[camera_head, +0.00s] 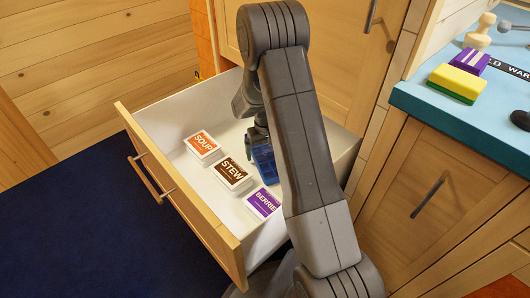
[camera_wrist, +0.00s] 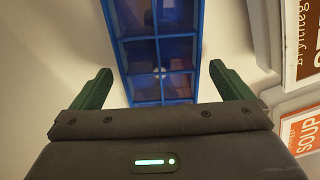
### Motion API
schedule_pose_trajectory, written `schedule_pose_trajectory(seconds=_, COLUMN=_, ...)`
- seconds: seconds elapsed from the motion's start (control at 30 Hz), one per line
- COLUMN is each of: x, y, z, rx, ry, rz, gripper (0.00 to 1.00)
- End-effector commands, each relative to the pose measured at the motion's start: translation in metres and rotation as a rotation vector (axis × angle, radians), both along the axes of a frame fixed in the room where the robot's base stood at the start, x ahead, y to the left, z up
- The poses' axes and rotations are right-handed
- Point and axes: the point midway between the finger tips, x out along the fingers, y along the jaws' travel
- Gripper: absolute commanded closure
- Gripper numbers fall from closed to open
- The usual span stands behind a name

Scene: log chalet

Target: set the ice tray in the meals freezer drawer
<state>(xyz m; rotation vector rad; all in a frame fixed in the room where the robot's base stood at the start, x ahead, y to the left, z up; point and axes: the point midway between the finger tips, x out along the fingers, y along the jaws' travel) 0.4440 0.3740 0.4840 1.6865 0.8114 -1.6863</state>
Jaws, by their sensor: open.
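The blue ice tray (camera_head: 263,161) is inside the pulled-out drawer (camera_head: 190,195), behind the packets and partly hidden by my arm. In the wrist view the compartmented ice tray (camera_wrist: 160,50) lies ahead, its near end between the green fingers. My gripper (camera_wrist: 161,76) is open, one finger on each side of the tray with a gap at both sides. In the head view my gripper (camera_head: 258,134) is just above the tray, mostly hidden. The tray appears to rest on the drawer's white floor.
In the drawer stand packets marked SOUP (camera_head: 202,146), STEW (camera_head: 232,175) and BERRIE (camera_head: 262,203), close to the tray. A blue counter (camera_head: 430,98) at right holds a yellow-green sponge (camera_head: 457,83) and a purple block (camera_head: 471,61). The drawer's left part has bare floor.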

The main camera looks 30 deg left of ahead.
Motion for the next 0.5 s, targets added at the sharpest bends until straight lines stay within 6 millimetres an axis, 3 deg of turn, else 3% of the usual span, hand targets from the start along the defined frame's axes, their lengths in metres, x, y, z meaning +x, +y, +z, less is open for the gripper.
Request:
schedule_pose_trajectory(seconds=0.1, x=0.001, y=0.001, z=0.030, rx=0.003, ry=-0.002, rz=0.000, gripper=0.01)
schedule_pose_trajectory(seconds=0.3, x=0.000, y=0.000, z=0.073, rx=0.002, ry=-0.002, rz=0.000, gripper=0.01)
schedule_pose_trajectory(seconds=0.5, x=0.000, y=0.000, z=0.099, rx=0.001, ry=-0.001, rz=0.000, gripper=0.01)
